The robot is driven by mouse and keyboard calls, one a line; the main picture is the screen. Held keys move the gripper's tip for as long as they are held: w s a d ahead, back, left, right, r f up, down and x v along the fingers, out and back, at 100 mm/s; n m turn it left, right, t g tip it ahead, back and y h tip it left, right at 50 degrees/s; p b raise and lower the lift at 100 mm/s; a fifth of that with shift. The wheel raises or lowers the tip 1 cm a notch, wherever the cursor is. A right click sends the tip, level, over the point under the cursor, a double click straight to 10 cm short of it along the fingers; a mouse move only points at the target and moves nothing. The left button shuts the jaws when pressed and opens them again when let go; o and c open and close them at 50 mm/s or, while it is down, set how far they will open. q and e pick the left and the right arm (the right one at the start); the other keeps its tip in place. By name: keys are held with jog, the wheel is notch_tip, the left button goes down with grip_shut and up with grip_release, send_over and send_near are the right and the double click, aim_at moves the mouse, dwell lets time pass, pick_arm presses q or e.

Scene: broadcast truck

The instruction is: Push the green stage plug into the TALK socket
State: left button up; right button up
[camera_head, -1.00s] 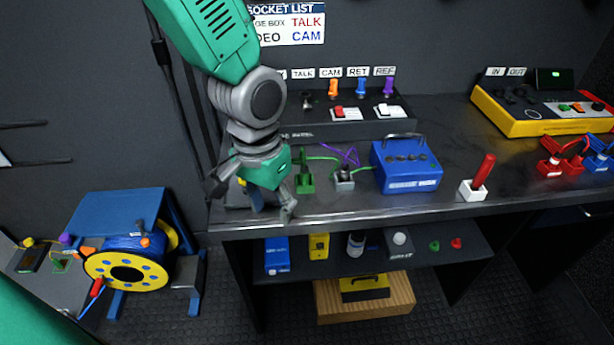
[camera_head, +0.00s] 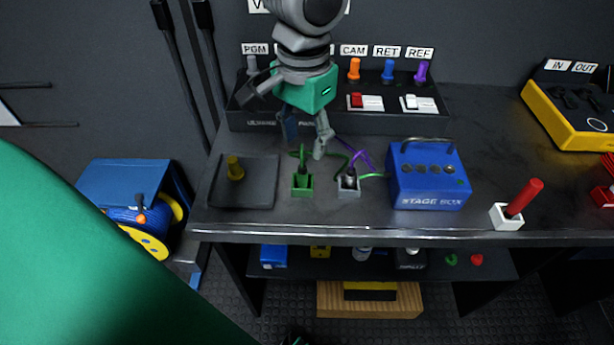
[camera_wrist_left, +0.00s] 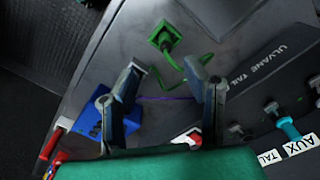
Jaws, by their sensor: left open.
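The green stage plug (camera_head: 302,170) stands in a small green holder (camera_head: 302,188) on the bench, with a green cable running from it. It also shows in the left wrist view (camera_wrist_left: 168,42). My left gripper (camera_head: 306,145) is open and empty, above and behind the plug in the head view. In the left wrist view the two fingers (camera_wrist_left: 170,68) are spread, with the plug beyond their tips. The TALK socket is hidden behind the gripper in the head view. Part of its label (camera_wrist_left: 270,157) shows in the left wrist view. My right gripper is out of view.
A grey holder (camera_head: 348,188) with a dark plug stands right of the green one. The blue stage box (camera_head: 428,178) is further right. Orange, blue and purple plugs fill CAM, RET and REF.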

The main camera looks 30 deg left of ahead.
aim_at(302, 167)
pick_arm(q)
jog(key=f, duration=0.3)
jog(key=shift+w+a+f+b, duration=0.1)
jog(key=shift+w+f+b, duration=0.15)
jog(key=shift+b, duration=0.1)
jog(key=shift+s+a+f, duration=0.1)
jog(key=shift+a+f, duration=0.1)
jog(key=shift+f, duration=0.45)
notch_tip(302, 167, down, 5)
jog(key=shift+a+r+b, duration=0.1)
jog(key=shift+b, duration=0.9)
jog(key=shift+r, duration=0.1)
jog(key=shift+c, duration=0.5)
grip_shut()
